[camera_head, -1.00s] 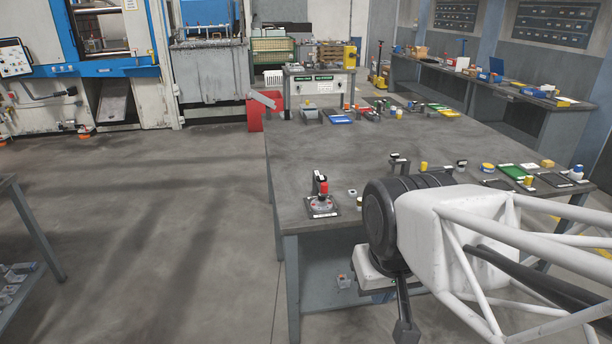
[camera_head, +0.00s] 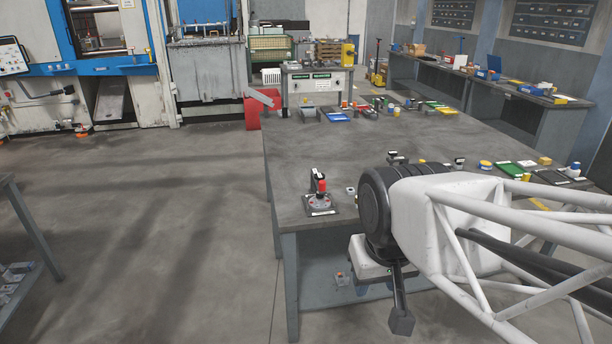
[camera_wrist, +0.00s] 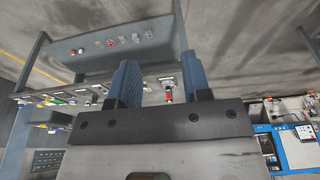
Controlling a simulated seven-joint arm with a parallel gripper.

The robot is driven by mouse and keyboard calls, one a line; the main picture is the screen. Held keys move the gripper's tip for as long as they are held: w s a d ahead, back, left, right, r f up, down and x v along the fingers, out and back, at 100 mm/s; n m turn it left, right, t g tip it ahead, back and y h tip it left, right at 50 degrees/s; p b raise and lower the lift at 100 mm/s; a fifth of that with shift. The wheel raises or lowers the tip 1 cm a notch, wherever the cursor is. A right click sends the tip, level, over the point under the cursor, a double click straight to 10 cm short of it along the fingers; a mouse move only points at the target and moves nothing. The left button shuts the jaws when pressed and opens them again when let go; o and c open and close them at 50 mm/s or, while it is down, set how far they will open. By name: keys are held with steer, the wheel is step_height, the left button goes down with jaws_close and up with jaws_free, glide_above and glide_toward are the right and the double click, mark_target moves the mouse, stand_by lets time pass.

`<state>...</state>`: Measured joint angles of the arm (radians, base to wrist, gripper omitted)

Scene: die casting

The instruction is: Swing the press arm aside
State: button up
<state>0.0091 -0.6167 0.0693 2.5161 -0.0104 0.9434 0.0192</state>
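A small press (camera_head: 320,195) with a dark upright, a black-and-white top and a red part stands on the near left corner of the grey workbench (camera_head: 350,150). Which piece of it is the press arm is too small to tell. The red part also shows small between my fingers in the wrist view (camera_wrist: 168,97), some way beyond them. My gripper (camera_wrist: 158,70) is open and empty, its two blue fingers apart. In the head view my arm is at the right of the press, apart from it, and the gripper's fingers cannot be made out.
Small parts and trays, including a green tray (camera_head: 510,169), lie along the bench's right side, partly behind my arm. A red bin (camera_head: 251,113) stands by its far left corner. The mid bench top is clear. A side table (camera_head: 25,225) is at the left.

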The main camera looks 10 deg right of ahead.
steer(key=shift+o, duration=0.8)
steer(key=w+d+r, duration=0.1)
steer(key=w+r, duration=0.3)
steer(key=w, duration=1.2)
steer(key=shift+m+g, duration=0.3)
steer(key=m+g, duration=0.2)
glide_above(323, 182)
steer(key=f, duration=1.6)
steer(key=shift+s+a, duration=0.15)
steer(key=shift+s, duration=0.1)
steer(key=shift+w+f, duration=0.4)
steer(key=shift+f, duration=0.05)
steer(key=shift+f, duration=3.85)
steer(key=shift+c, duration=0.3)
